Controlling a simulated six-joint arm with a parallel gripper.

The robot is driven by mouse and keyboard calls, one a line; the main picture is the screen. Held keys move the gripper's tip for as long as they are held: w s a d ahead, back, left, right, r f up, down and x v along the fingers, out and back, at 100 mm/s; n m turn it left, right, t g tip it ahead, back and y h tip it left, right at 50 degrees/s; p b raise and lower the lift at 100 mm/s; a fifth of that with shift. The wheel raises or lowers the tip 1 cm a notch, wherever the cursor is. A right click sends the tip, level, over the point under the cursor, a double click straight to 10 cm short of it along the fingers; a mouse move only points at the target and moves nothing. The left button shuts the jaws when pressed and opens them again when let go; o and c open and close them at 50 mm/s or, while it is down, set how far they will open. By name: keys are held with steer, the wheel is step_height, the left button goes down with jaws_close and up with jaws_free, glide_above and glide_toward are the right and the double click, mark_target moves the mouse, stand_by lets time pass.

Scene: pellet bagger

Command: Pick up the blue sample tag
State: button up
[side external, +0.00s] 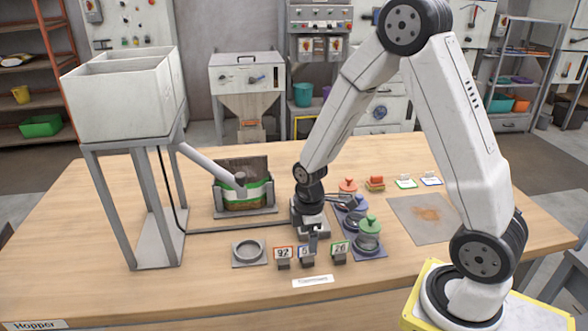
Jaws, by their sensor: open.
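A blue-framed number tag (305,252) stands upright in a small dark stand near the table's front, between a red-framed tag (284,253) reading 92 and a green-framed tag (340,248) reading 26. My gripper (313,243) points down at the blue-framed tag. Its fingers are open and overlap the tag's right side in this view. I cannot tell whether they touch it or stand just behind it. Part of the blue tag's number is hidden. Another blue-edged card (430,180) lies at the table's back right, beside a green-edged card (405,183).
Lidded pots, one with a green lid (369,226), stand close right of my gripper. A round-holed grey block (249,252) is left of the tags. A bag (243,190) stands under the hopper (125,95) spout. A stained grey mat (425,218) lies right. The front left table is clear.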

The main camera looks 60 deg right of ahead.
mark_target(307, 255)
steer(key=shift+f, duration=0.9)
steer(key=shift+f, duration=0.1)
steer(key=shift+w+f, duration=0.1)
steer(key=shift+f, duration=2.35)
jaws_close()
